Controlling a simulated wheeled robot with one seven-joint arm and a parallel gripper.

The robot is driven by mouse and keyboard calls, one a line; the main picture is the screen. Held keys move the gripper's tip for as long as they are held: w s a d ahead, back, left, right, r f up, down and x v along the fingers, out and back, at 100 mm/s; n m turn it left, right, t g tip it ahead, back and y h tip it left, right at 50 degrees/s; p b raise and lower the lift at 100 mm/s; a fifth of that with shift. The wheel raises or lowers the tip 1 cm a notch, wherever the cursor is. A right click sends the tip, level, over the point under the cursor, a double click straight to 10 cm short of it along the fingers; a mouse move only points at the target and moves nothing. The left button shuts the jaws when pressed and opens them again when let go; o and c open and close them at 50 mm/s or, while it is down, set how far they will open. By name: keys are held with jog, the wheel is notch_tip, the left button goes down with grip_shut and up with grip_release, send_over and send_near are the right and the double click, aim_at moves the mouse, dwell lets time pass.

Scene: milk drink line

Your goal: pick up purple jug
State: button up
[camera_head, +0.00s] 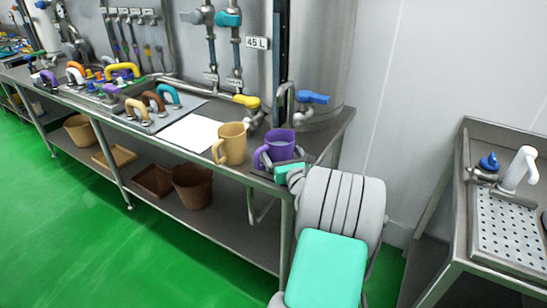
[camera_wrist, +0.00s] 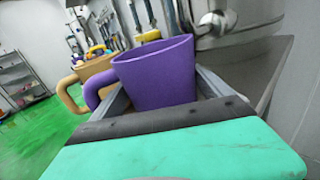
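The purple jug (camera_head: 281,145) stands upright on the steel bench near its right front corner. Its handle points left and toward the front. In the wrist view the purple jug (camera_wrist: 157,76) fills the middle, between the two grey fingers of my gripper (camera_wrist: 165,88). The fingers are apart, one on each side of the jug; whether either touches it is not clear. In the head view my gripper (camera_head: 290,165) is at the bench edge, close in front of the jug, and its fingertips are partly hidden.
A tan jug (camera_head: 232,144) stands just left of the purple one; it also shows in the wrist view (camera_wrist: 93,77). A blue-handled tap (camera_head: 312,98) and a large steel tank (camera_head: 318,55) are behind. A white sheet (camera_head: 190,132) lies left on the bench.

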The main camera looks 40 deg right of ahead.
jog(key=c, duration=1.7)
jog(key=shift+r, duration=0.1)
jog(key=shift+c, duration=0.3)
jog(key=shift+r, duration=0.1)
